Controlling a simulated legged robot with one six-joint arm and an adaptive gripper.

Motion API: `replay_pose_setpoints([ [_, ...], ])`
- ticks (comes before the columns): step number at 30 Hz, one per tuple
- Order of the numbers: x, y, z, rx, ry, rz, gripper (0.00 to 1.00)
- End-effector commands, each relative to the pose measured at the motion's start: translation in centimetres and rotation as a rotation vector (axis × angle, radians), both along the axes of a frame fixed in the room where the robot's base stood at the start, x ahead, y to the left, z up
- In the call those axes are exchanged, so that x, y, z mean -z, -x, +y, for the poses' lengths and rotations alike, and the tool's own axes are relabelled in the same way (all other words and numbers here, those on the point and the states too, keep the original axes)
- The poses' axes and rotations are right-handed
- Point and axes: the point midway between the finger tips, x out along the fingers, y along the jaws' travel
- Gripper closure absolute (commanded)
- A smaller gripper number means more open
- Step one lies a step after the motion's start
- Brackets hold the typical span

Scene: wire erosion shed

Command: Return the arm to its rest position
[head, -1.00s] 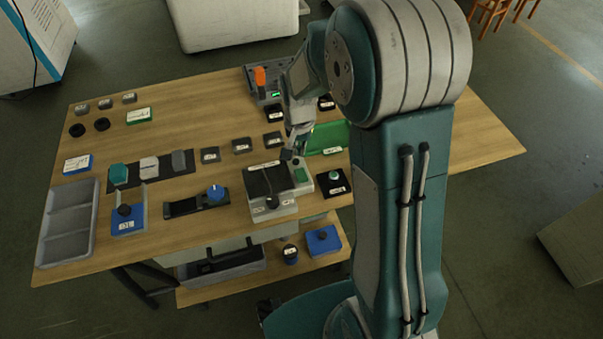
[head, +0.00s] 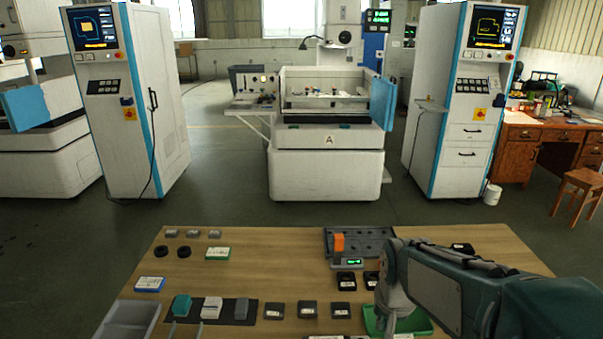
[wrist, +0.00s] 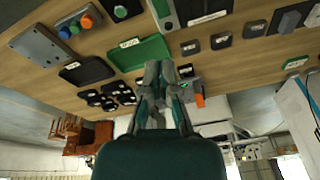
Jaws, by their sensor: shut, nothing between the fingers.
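My gripper (wrist: 160,88) shows in the wrist view with its fingers together and nothing between them. It hangs in the air over the wooden table, clear of the objects as far as I can see. In the head view my arm reaches in from the right, folded low over the table's right side. Its wrist end is above the green tray (head: 414,328), and the fingertips cannot be made out there. The green tray (wrist: 152,50) also shows in the wrist view, beyond the fingertips.
The wooden table (head: 270,258) holds small blocks, a grey rack (head: 372,240) and an orange block (head: 339,243) close to my arm. A grey compartment tray (head: 128,318) is at front left. Open floor separates the table from a white machine (head: 327,175) and cabinets.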

Motion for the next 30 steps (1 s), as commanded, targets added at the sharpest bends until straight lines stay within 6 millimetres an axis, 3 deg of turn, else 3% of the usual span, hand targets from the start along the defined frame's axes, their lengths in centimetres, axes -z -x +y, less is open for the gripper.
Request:
replay_pose_setpoints([
  [1,-1.3,1.1,0.0,-0.021,0.005,-0.031,1.0],
  [6,-4.2,4.8,0.0,-0.103,0.028,-0.107,1.0],
  [16,-7.2,11.8,0.0,-0.245,0.085,-0.246,1.0],
  [21,-7.4,13.3,0.0,-0.279,0.102,-0.277,1.0],
  [30,-7.4,13.5,0.0,-0.284,0.104,-0.279,1.0],
])
